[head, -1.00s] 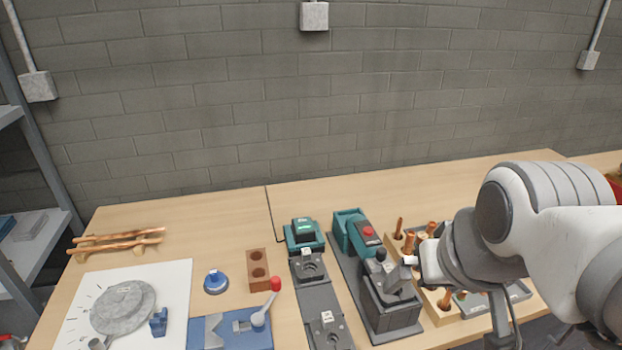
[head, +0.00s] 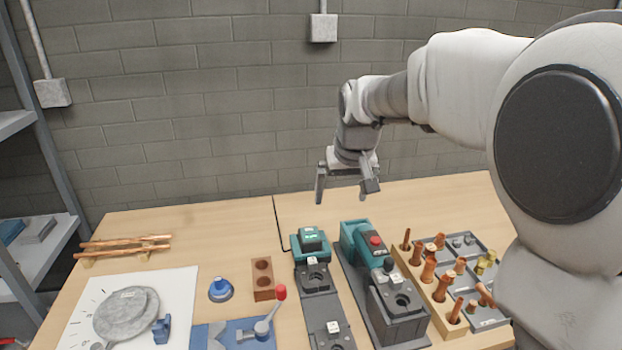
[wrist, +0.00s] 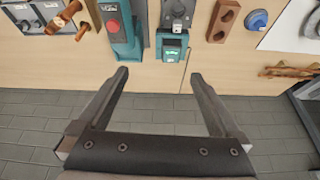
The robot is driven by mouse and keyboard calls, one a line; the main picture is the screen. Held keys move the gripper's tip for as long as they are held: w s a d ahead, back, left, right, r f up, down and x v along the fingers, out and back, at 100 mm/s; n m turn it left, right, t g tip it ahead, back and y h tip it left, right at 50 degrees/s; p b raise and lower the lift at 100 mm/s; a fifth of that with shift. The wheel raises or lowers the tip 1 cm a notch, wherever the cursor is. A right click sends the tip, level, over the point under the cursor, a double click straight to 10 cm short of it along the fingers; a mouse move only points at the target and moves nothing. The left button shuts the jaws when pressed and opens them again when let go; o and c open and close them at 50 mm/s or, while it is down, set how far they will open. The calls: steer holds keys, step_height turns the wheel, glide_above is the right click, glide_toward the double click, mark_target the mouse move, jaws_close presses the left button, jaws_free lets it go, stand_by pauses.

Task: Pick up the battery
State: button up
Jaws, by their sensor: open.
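The battery appears to be the dark block with a green light (head: 312,237) seated on a teal charger (head: 308,255) at the back of the table. It also shows in the wrist view (wrist: 172,45), beyond my fingertips and right of their middle. My gripper (head: 345,195) is open and empty, pointing down, above the table's back edge and a little right of the battery. In the wrist view both fingers (wrist: 158,76) are spread with nothing between them.
A teal tool with a red button (head: 375,241) stands right of the charger. A wooden block with copper fittings (head: 440,285) is farther right. A brown two-hole block (head: 262,279) and a blue knob (head: 221,289) are at left. A brick wall (head: 200,120) rises behind.

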glide_toward(310, 233)
steer(key=shift+n+g, duration=0.3)
steer(key=shift+n, duration=0.1)
steer(key=x, duration=0.5)
steer(key=shift+a, duration=0.25)
steer(key=shift+w+x, duration=0.1)
steer(key=shift+x, duration=1.2)
steer(key=shift+w+x, duration=0.15)
steer(key=shift+x, duration=1.2)
steer(key=shift+d+r, duration=0.1)
steer(key=shift+d, duration=0.1)
jaws_close()
